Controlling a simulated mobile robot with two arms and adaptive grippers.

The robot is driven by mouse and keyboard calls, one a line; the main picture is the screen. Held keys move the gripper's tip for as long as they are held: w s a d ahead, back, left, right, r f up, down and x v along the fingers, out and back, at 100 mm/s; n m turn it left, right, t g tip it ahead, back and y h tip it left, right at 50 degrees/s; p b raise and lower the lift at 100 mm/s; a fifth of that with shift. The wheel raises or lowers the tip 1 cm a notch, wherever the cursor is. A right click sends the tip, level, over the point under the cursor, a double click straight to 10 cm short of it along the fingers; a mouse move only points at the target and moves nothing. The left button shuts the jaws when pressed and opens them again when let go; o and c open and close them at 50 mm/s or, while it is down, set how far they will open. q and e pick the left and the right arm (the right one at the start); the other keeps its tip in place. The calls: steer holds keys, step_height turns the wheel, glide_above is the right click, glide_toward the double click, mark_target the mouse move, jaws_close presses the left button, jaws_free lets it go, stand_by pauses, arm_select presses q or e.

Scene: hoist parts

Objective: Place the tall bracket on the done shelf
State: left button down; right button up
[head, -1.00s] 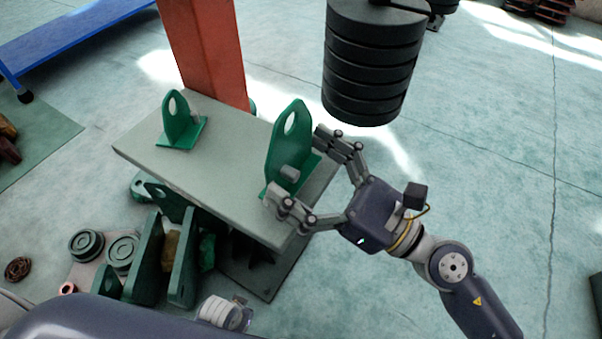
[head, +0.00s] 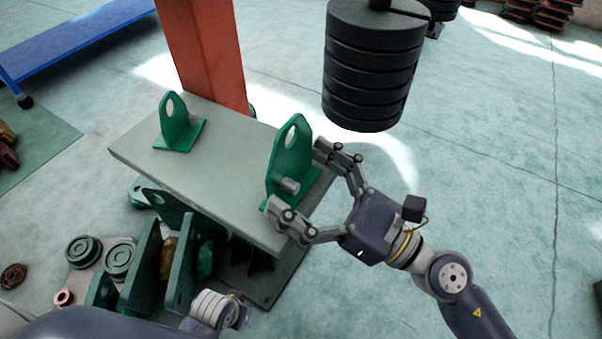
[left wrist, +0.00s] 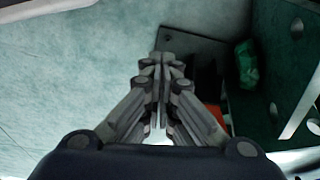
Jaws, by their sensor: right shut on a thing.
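The tall green bracket (head: 286,150), an upright plate with a hole near its top, stands at the right end of a grey slab shelf (head: 215,185) in the head view. A short grey peg shows at its front. My right gripper (head: 296,180) is shut on the tall bracket, one finger on each side. Whether the base fully touches the slab is hard to tell. A smaller green bracket (head: 174,125) stands at the slab's left end. In the left wrist view my left gripper (left wrist: 162,62) is shut and empty, fingers together.
An orange post (head: 205,55) rises behind the slab. A stack of black weights (head: 372,70) hangs behind my right gripper. Green plates (head: 143,265) and round parts (head: 84,252) sit below the slab's front. A blue platform (head: 75,40) is at upper left. The slab's middle is clear.

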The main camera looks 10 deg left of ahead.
steer(key=o, duration=1.5)
